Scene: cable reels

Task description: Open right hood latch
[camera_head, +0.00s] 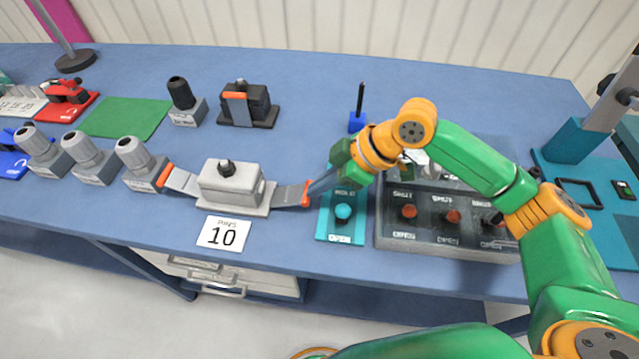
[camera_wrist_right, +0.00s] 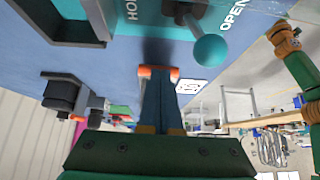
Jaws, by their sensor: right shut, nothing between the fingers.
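The grey connector hood (camera_head: 230,182) sits on the bench with a lever latch on each side. In the right wrist view, the closed fingers (camera_wrist_right: 158,85) reach an orange piece (camera_wrist_right: 158,71) that looks like this latch end. I cannot tell whether they touch. My left gripper is not in view.
A teal plate with a ball knob (camera_head: 343,212) stands right beside my right gripper; the knob also shows in the right wrist view (camera_wrist_right: 208,50). A grey switch panel (camera_head: 425,241) lies farther right. Grey connectors (camera_head: 137,155) stand at left, and a "PINS 10" card (camera_head: 222,233) lies in front.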

